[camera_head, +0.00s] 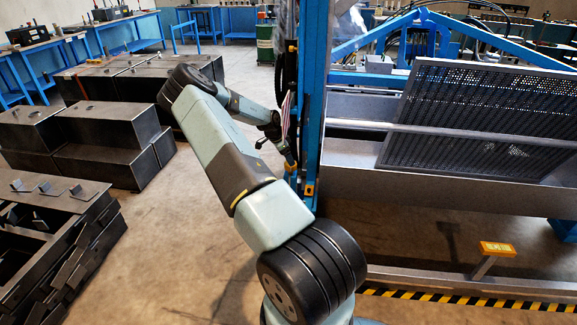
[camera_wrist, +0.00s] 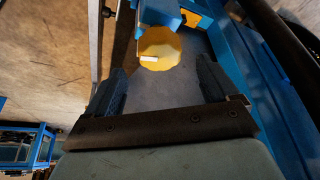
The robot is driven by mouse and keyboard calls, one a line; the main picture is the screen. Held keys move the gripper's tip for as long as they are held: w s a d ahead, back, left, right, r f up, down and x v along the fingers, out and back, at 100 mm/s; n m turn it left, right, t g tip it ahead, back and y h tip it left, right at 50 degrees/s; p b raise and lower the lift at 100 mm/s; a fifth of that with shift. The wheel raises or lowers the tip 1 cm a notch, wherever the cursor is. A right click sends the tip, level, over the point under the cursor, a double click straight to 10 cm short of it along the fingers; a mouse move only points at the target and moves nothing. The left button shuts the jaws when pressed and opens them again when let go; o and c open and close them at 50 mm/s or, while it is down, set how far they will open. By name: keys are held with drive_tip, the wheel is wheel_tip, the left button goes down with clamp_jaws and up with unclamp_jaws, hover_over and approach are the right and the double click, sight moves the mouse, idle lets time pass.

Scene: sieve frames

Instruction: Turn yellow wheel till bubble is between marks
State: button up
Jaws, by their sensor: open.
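The yellow wheel (camera_wrist: 160,47) shows in the wrist view at the top middle, with a small white patch on its face. A blue part partly covers its upper edge. My gripper (camera_wrist: 163,80) is open, with its two dark fingers apart and nothing between them. The wheel lies beyond the fingertips, roughly in line with the gap, and I see no contact.
The blue post (camera_head: 312,100) stands close to my gripper. A perforated sieve panel (camera_head: 485,115) leans in the frame at right. Dark metal boxes (camera_head: 105,125) stand at left, and a yellow-black striped edge (camera_head: 470,299) runs along the floor. Bare floor (camera_head: 165,230) lies left of my arm.

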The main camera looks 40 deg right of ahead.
sight(291, 168)
drive_tip(key=shift+x, duration=2.8)
drive_tip(key=c, duration=1)
drive_tip(key=shift+a, duration=0.45)
drive_tip(key=shift+s+d, duration=0.1)
drive_tip(key=shift+d, duration=0.45)
drive_tip(key=shift+c, duration=0.2)
